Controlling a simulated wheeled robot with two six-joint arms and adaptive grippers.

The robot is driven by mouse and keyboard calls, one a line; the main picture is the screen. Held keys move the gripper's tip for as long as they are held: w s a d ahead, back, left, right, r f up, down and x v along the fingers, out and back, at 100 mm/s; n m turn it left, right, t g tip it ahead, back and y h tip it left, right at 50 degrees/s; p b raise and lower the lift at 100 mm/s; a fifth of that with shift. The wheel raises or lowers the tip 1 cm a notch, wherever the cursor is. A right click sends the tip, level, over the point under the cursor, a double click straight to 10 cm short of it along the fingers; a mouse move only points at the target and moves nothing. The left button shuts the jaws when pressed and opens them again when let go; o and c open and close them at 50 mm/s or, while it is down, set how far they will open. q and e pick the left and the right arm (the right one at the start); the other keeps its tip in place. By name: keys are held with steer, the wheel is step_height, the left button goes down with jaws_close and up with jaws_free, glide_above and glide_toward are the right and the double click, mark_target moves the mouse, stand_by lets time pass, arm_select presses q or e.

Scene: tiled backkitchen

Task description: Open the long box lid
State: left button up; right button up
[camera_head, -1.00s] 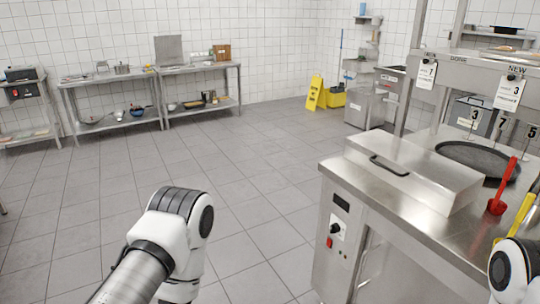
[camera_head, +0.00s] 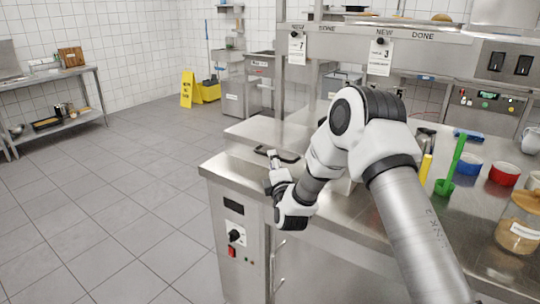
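The long steel box with its flat lid (camera_head: 250,132) sits at the left end of the counter, and the lid looks closed. A dark handle (camera_head: 290,156) is on the lid's front part. My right arm reaches in from the lower right and covers the box's right part. My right gripper (camera_head: 272,158) is at the left end of the handle, overlapping it in the picture. I cannot tell whether it touches the handle or whether its fingers are open or shut. My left gripper is out of view.
The steel counter (camera_head: 345,218) has a knob and a red switch on its front. A green ladle (camera_head: 453,165), blue bowl (camera_head: 468,163), red bowl (camera_head: 504,174) and glass jar (camera_head: 518,225) stand at the right. The tiled floor at left is clear.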

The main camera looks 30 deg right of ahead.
mark_target(270, 149)
steer(key=shift+w+d+r, duration=0.15)
steer(key=shift+w+r, duration=0.25)
steer(key=shift+r, duration=0.1)
steer(key=shift+w+d+f, duration=0.35)
steer(key=shift+w, duration=0.3)
steer(key=shift+w+d+f, duration=0.3)
steer(key=shift+w+d, duration=0.05)
steer(key=shift+w, duration=0.25)
steer(key=shift+w+d+f, duration=0.1)
steer(key=shift+w+f, duration=0.05)
steer(key=shift+w, duration=0.05)
steer(key=shift+s, duration=0.1)
steer(key=shift+s+a+r, duration=0.25)
steer(key=shift+r, duration=0.15)
steer(key=shift+c, duration=1.4)
jaws_close()
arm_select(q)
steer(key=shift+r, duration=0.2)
